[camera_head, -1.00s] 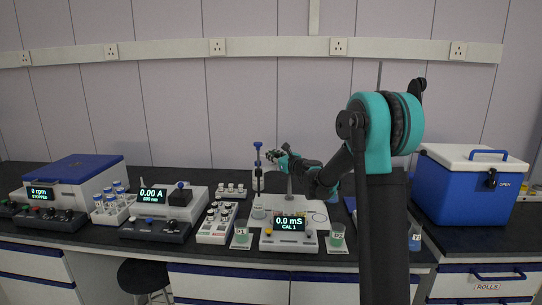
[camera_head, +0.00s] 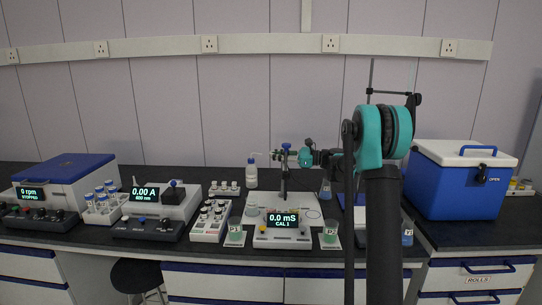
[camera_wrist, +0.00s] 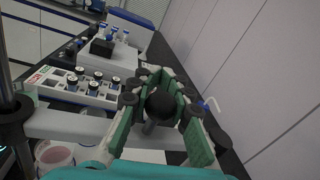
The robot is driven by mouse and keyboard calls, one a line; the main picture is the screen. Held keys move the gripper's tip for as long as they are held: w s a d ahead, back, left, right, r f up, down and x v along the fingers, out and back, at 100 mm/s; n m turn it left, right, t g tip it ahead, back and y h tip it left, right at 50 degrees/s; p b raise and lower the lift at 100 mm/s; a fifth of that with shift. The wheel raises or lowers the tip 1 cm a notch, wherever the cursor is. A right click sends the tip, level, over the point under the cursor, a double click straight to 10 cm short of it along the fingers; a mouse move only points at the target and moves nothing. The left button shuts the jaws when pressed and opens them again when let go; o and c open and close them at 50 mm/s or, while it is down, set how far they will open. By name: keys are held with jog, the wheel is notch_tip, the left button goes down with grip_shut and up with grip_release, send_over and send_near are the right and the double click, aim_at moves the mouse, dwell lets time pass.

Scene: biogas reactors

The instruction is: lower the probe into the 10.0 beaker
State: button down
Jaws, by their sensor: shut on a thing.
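The meter (camera_head: 282,238) reads 0.0 mS, CAL 1. A beaker (camera_head: 235,228) with greenish liquid, apparently marked P1, stands left of it. A similar beaker (camera_head: 330,232), marked P2, stands right. A clear beaker (camera_head: 252,209) is at the meter's back left. I cannot read 10.0 on any beaker. The probe's lower end is hard to separate from the meter's stand.
A white wash bottle (camera_head: 251,176) stands behind the meter, close to the probe. A vial rack (camera_head: 211,222) and a photometer (camera_head: 161,205) are left. A blue cooler (camera_head: 462,180) is at right. My arm hides part of the right bench.

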jog(key=shift+s+d+n+g, duration=0.15)
jog(key=shift+d+n+g, duration=0.35)
jog(key=shift+g, duration=0.25)
jog(key=shift+s+d+n+g, duration=0.1)
jog(key=shift+d+n+g, duration=0.35)
jog(key=shift+g, duration=0.3)
jog(key=shift+a, duration=0.1)
jog(key=c, duration=1.4)
grip_release()
notch_tip(320, 180, up, 10)
jog(key=shift+r, duration=0.1)
